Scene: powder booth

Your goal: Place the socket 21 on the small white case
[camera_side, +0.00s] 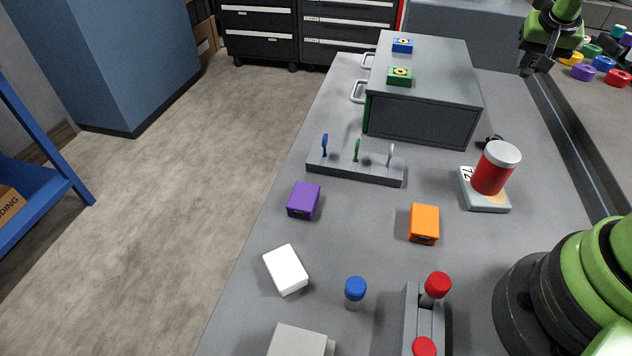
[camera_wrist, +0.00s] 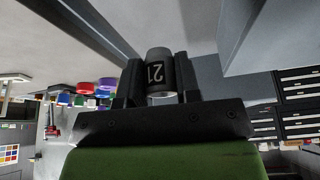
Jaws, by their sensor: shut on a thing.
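My gripper (camera_side: 537,63) is at the far right of the side view, beyond the grey drawer box and raised near the table's far right edge. In the wrist view my gripper (camera_wrist: 158,92) is shut on socket 21 (camera_wrist: 157,73), a grey cylinder with a dark band marked 21. The socket is hard to make out in the side view. The small white case (camera_side: 286,269) lies on the table's near left part, shut, with nothing on it. My gripper is far from it.
The grey drawer box (camera_side: 430,115) carries a blue block and a green block.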

